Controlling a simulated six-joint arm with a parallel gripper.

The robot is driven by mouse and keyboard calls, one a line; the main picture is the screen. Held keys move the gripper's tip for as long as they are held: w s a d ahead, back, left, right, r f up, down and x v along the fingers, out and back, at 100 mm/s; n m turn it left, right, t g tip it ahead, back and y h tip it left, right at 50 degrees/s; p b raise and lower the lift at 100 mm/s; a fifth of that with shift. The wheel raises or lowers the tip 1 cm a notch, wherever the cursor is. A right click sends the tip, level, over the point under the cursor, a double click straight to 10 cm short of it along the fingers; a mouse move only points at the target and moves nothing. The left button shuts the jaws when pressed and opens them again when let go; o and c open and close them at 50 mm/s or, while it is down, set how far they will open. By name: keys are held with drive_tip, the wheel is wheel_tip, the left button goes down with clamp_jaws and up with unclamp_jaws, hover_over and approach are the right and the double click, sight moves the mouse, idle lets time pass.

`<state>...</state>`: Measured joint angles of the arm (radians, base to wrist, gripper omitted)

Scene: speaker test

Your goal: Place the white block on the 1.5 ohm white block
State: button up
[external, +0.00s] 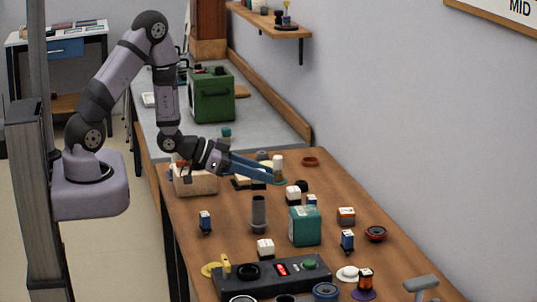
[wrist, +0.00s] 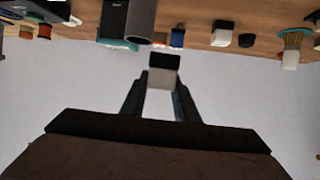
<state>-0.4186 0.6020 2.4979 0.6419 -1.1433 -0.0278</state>
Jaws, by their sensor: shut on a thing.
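My gripper (external: 273,176) reaches out over the far part of the wooden table. In the wrist view my gripper (wrist: 162,82) is shut on a block with a white part (wrist: 162,78) and a black part (wrist: 164,61). In the external view the held block is hard to tell from things around the fingertips. A white block (wrist: 222,34) stands on the table, to the right of the held block in the wrist view. Another white block (external: 265,247) stands behind the black device. No 1.5 ohm marking is readable, so I cannot tell which block bears it.
A green box (external: 305,226) and a grey cylinder (external: 259,214) stand mid-table. A black device (external: 270,278) with a red display fills the front. Small blue-and-white parts (external: 347,240) stand around. A white-topped piece (external: 278,162) is close to the fingers. Bare wood shows at left front.

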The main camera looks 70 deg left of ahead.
drive_tip(key=w+d+r+m+g+h, duration=0.1)
drive_tip(key=w+d+r+m+h, duration=0.2)
drive_tip(key=d, duration=0.4)
drive_tip(key=m+g+h, duration=0.7)
drive_tip(key=m+g, duration=0.1)
hover_over(267, 243)
drive_tip(key=shift+s+d+r+t+b, duration=0.15)
drive_tip(key=shift+r+t+b, duration=0.15)
drive_tip(key=shift+t+b, duration=0.15)
drive_tip(key=shift+f+p, duration=0.3)
drive_tip(key=shift+f, duration=4.75)
drive_tip(key=shift+f, duration=0.2)
drive_tip(key=o, duration=1)
